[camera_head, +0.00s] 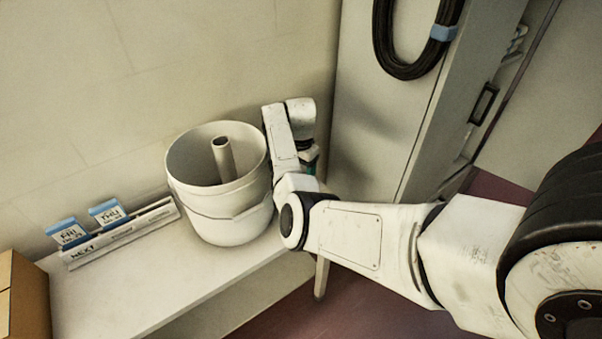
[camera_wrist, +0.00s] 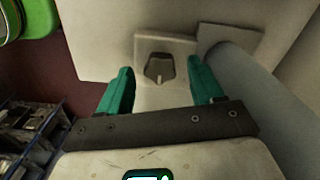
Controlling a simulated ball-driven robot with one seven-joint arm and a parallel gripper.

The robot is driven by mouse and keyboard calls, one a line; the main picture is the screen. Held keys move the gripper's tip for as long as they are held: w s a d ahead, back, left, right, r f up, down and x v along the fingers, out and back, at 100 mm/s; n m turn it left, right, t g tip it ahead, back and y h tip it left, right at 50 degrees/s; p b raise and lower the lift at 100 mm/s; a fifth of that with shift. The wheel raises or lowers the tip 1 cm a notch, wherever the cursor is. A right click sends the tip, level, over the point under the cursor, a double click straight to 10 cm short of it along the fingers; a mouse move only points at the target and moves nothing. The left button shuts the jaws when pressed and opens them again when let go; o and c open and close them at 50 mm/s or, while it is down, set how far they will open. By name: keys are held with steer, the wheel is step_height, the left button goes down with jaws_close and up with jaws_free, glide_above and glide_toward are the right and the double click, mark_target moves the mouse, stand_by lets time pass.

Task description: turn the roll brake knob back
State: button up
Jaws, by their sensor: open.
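The knob (camera_wrist: 158,68) is a small dark grey piece on a pale plate, seen in the wrist view. My gripper (camera_wrist: 162,76) has two teal fingers, spread apart, one to each side of the knob in the picture. The knob appears beyond the fingertips, with no contact visible. In the head view, only a bit of teal of my gripper (camera_head: 310,160) shows behind my white arm, to the right of the bucket. The knob is hidden there.
A cream bucket (camera_head: 228,222) holding a tube stands on a white shelf (camera_head: 125,288), beside a card rack (camera_head: 128,232). A brown box (camera_head: 22,300) is at left. A grey cabinet (camera_head: 385,130) stands right. In the wrist view, a grey cylinder (camera_wrist: 255,100) lies close right of the knob.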

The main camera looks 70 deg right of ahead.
step_height(320, 180, up, 10)
steer(key=shift+f+b, duration=0.2)
steer(key=shift+b, duration=0.25)
stand_by(0.3)
steer(key=s+a+f+n+h, duration=0.1)
steer(key=s+a+f+n, duration=0.2)
steer(key=a+f+n, duration=0.45)
steer(key=s+a+f+n+h, duration=0.1)
steer(key=s+a+f+n, duration=0.25)
steer(key=a, duration=0.65)
steer(key=s+a+n+y, duration=0.1)
steer(key=s+a+n, duration=0.3)
steer(key=a, duration=0.5)
steer(key=s+a+f+n+t, duration=0.1)
steer(key=s+a+n, duration=0.4)
steer(key=s+a, duration=0.2)
steer(key=shift+s+a+y, duration=0.25)
steer(key=shift+a+y, duration=0.15)
steer(key=shift+a, duration=0.55)
steer(key=shift+f, duration=0.1)
steer(key=shift+c, duration=0.5)
